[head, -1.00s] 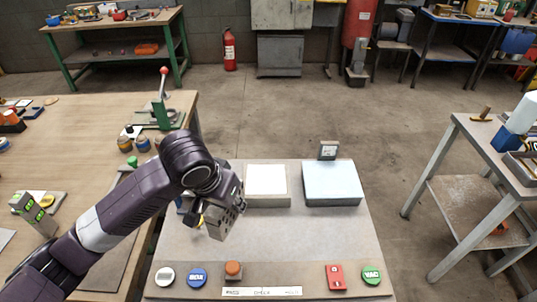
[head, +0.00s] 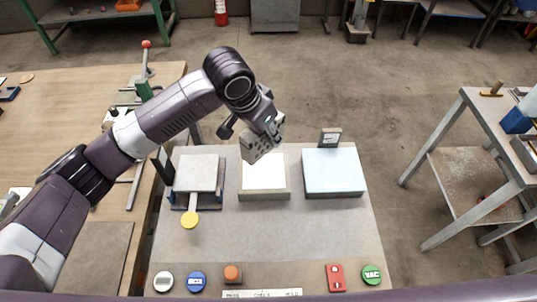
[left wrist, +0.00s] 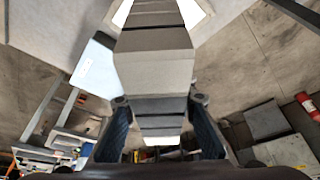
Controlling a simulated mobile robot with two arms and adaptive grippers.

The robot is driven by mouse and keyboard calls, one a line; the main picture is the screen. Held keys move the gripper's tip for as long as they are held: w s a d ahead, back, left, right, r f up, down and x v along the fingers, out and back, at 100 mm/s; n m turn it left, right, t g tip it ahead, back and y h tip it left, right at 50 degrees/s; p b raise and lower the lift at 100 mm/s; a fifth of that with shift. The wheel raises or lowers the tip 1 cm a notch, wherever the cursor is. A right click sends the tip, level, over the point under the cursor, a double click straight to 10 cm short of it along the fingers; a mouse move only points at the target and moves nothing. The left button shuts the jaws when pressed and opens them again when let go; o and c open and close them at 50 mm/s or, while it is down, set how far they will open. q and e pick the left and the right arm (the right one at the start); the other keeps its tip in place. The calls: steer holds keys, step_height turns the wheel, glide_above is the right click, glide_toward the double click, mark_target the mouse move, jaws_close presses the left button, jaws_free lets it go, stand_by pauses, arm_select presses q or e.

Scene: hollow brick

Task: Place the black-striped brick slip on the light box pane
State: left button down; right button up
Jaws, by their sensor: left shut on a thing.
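My left gripper (head: 270,124) is shut on a grey brick piece (head: 257,147) with dotted holes on the face towards the head camera. In the left wrist view the piece (left wrist: 154,65) shows grey and dark bands between the two fingers (left wrist: 160,125). It is held up in the air and, in the head view, overlaps the back edge of a bright white pane (head: 263,175) on a low grey box. I cannot tell its height above the pane. A pale blue pane (head: 333,172) on another box lies to the right. My right gripper is out of view.
A grey plate fixture (head: 197,173) with a yellow round handle (head: 189,220) stands left of the white pane. A small meter (head: 330,138) stands behind the blue pane. Buttons and a red switch (head: 335,278) line the front edge. The middle of the bench is clear.

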arm_select(q)
step_height(320, 180, down, 5)
steer(key=shift+w+f+p, duration=0.1)
steer(key=shift+f+p, duration=0.05)
steer(key=shift+p, duration=0.15)
steer(key=shift+f, duration=0.6)
step_height(320, 180, down, 4)
steer(key=shift+r+p, duration=0.1)
steer(key=shift+p, duration=0.25)
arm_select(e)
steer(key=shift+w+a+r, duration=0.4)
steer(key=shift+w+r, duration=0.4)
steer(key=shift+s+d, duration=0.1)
arm_select(q)
steer(key=c, duration=1.6)
jaws_free()
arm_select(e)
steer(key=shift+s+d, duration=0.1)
